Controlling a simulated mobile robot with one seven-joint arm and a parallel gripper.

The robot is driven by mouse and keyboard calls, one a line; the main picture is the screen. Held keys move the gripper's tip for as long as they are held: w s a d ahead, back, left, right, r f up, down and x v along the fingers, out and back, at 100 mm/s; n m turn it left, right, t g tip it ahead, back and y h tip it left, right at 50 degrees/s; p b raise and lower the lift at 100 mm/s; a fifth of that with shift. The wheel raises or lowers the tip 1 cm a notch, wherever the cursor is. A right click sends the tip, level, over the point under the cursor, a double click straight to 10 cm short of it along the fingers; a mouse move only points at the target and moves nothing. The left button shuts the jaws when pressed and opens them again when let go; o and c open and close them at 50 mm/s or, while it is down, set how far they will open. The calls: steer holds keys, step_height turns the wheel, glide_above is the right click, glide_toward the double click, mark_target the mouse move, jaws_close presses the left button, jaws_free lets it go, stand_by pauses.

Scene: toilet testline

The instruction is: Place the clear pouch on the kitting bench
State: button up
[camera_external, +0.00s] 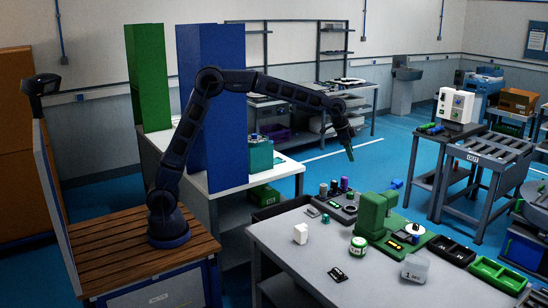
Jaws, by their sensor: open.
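I cannot tell which surface is the kitting bench. My gripper (349,152) is open and points down, high above the back of the grey bench. It is well apart from the pale item, up and to the left of it. No object shows between its fingers, though they are small and dark here.
On the grey bench are a green machine (374,214), a white block (300,233), a green-banded jar (358,246), a black tag (338,274) and green and black bins (497,274). Tall blue panels (212,110) stand behind my arm. A roller conveyor (490,150) is at right. The bench's front left is clear.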

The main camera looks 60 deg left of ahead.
steer(key=w+d+f+m, duration=0.1)
steer(key=w+d+f, duration=0.1)
steer(key=d+f, duration=0.7)
steer(key=w+d+f+m, duration=0.25)
steer(key=d+f, duration=0.25)
steer(key=d, duration=0.7)
steer(key=shift+m+g+h, duration=0.6)
steer(key=shift+m+g, duration=0.05)
steer(key=shift+g, duration=0.25)
steer(key=d+f, duration=0.5)
steer(key=f, duration=0.2)
steer(key=s+d+f, duration=0.1)
steer(key=d+f, duration=1.1)
steer(key=f, duration=0.1)
steer(key=shift+s+d+f, duration=0.15)
steer(key=shift+s+f, duration=0.05)
steer(key=shift+f, duration=0.1)
steer(key=shift+s+x, duration=0.2)
steer(key=shift+x, duration=1.1)
steer(key=shift+s+x, duration=0.15)
steer(key=shift+x, duration=1.15)
steer(key=shift+f, duration=0.35)
steer(key=c, duration=1.1)
step_height(320, 180, up, 21)
steer(key=shift+f, duration=0.2)
